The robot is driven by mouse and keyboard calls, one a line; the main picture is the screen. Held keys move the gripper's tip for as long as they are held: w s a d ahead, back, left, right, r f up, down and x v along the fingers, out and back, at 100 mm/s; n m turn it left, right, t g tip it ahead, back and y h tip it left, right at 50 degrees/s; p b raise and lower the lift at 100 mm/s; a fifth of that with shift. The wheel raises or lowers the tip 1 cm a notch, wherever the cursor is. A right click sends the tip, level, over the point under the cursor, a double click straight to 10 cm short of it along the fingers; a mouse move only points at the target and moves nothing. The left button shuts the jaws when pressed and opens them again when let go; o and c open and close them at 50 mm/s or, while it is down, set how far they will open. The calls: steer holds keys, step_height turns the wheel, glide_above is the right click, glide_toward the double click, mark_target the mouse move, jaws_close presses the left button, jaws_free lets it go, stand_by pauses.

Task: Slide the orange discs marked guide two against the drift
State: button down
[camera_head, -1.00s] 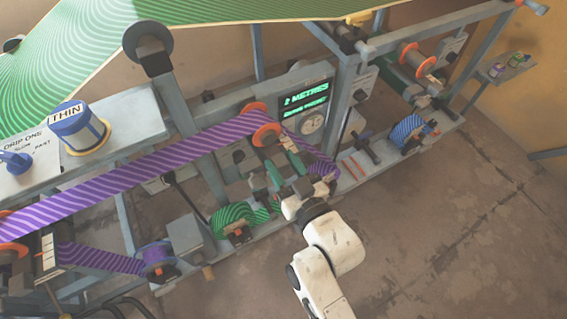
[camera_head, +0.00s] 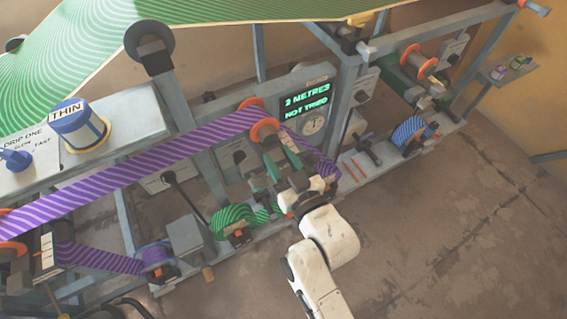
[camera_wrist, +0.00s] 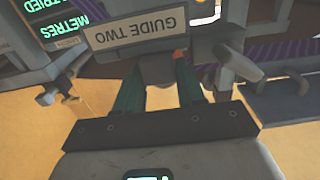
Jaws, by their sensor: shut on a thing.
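Two orange discs flank the purple striped web in the middle of the head view, an upper disc (camera_head: 251,102) and a lower disc (camera_head: 263,131). My gripper (camera_head: 280,158) is just below the lower disc, with its green fingers reaching up. In the wrist view my gripper (camera_wrist: 158,82) is shut on a dark grey knob (camera_wrist: 157,70) under the sign reading GUIDE TWO (camera_wrist: 138,29). A small orange bit (camera_wrist: 180,55) shows beside the right finger. Most of the discs are hidden in that view. I cannot read any mark on the discs.
A display (camera_head: 306,101) behind the gripper reads 2 METRES, NOT TRIED. The purple web (camera_head: 130,168) crosses to the lower left. A green striped roll (camera_head: 232,218) sits close left of the gripper. A frame post (camera_head: 343,90) stands to its right. Floor is open at lower right.

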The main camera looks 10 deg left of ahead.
steer(key=shift+w+r, duration=0.1)
steer(key=c, duration=1)
jaws_free()
steer(key=shift+a, duration=0.15)
steer(key=shift+c, duration=0.2)
steer(key=b+v, duration=0.2)
steer(key=v, duration=0.8)
steer(key=shift+s+d, duration=0.25)
steer(key=shift+d, duration=0.05)
